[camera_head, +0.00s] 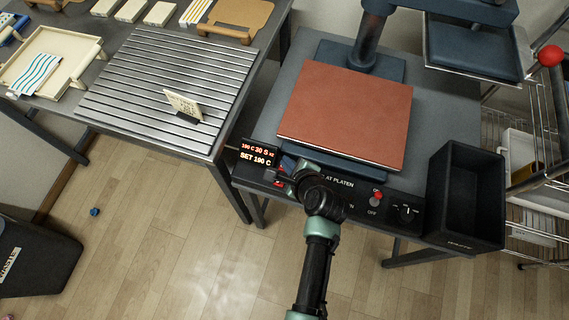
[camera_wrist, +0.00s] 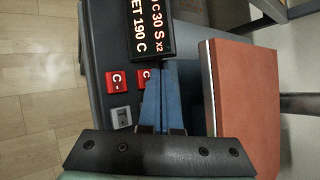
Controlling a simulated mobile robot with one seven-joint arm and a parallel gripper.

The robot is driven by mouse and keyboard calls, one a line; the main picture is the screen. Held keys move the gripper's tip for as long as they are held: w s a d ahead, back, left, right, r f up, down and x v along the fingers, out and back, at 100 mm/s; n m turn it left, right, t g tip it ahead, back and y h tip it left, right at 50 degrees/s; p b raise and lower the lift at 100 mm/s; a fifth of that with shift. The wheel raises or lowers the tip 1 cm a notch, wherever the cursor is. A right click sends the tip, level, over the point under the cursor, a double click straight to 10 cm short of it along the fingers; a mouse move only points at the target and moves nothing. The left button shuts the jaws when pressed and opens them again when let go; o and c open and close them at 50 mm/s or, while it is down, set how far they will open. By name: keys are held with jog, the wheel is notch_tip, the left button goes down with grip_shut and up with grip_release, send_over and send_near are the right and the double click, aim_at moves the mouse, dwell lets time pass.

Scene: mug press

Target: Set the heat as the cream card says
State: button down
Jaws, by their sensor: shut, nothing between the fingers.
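The cream card (camera_head: 183,105) stands upright in a dark holder on the slatted metal rack; its writing is too small to read. The press's display (camera_head: 258,155) reads "190 C 30 S x2" above "SET 190 C"; it also shows in the wrist view (camera_wrist: 150,28). The red C- button (camera_wrist: 117,81) is in clear view. A second red button (camera_wrist: 144,77) is partly covered by my fingers, so its sign is hidden. My gripper (camera_wrist: 164,66) is shut and empty, its tips just beside this second button and near the display's lower edge. I cannot tell whether they touch.
A grey switch (camera_wrist: 122,117) sits beside the buttons. The reddish platen pad (camera_head: 345,108) lies close to the right of my gripper. A red-tipped toggle (camera_head: 376,197), a knob (camera_head: 407,213) and a black bin (camera_head: 465,195) are farther right.

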jog(key=shift+f, duration=0.1)
dwell(0.3)
jog(key=shift+f, duration=0.35)
jog(key=shift+f+b, duration=0.35)
jog(key=shift+f, duration=0.15)
dwell(0.6)
jog(key=shift+r, duration=0.1)
jog(key=shift+r+p, duration=0.8)
jog(key=shift+p, duration=0.25)
jog(key=shift+r, duration=0.1)
notch_tip(320, 180, up, 5)
jog(key=p, duration=0.5)
jog(key=shift+p, duration=0.3)
dwell(0.5)
